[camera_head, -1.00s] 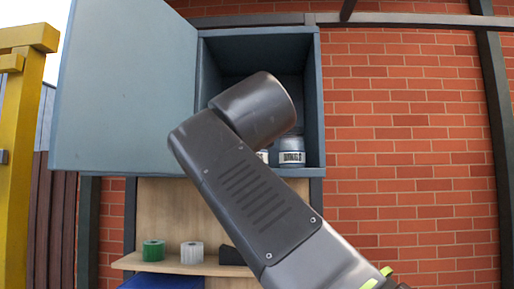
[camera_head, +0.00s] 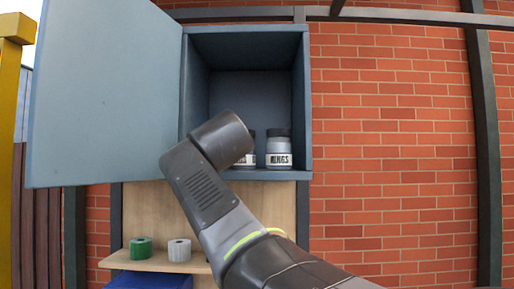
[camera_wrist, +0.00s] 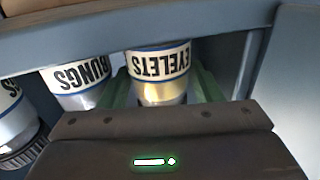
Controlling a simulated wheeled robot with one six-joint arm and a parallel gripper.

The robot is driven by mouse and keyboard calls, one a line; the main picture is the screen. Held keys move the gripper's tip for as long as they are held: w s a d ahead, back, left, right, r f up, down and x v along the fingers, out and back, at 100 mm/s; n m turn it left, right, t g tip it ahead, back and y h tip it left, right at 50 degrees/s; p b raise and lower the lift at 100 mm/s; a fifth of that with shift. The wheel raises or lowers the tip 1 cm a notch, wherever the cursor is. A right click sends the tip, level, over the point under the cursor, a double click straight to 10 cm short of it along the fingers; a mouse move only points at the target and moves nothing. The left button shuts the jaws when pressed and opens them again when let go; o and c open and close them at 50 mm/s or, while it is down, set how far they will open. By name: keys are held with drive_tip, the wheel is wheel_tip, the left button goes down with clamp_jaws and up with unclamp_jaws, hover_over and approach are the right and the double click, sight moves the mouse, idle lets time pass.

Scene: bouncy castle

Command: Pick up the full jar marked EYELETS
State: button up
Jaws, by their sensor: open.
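The jar marked EYELETS (camera_wrist: 160,68) is in the middle of the wrist view, upside down in the picture. It has a white label with blue edges, and gold-coloured contents show beside the label. Its lid end is hidden behind my gripper body. My gripper (camera_wrist: 163,88) is open, with a greenish finger on either side of this jar; I cannot tell whether they touch it. In the head view, my arm hides the EYELETS jar and the fingers.
The jar marked BUNGS (camera_wrist: 78,82) stands close beside it. Another jar (camera_wrist: 14,120) is at the wrist view's left edge. The cabinet (camera_head: 307,100) has side walls and an open door (camera_head: 105,95). Green (camera_head: 140,248) and white (camera_head: 179,250) rolls sit below.

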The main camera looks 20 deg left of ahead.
drive_tip(key=c, duration=0.8)
drive_tip(key=shift+r, duration=0.1)
drive_tip(key=shift+r+p, duration=1.55)
drive_tip(key=shift+r, duration=0.05)
drive_tip(key=shift+r, duration=0.1)
drive_tip(key=shift+s+d, duration=0.1)
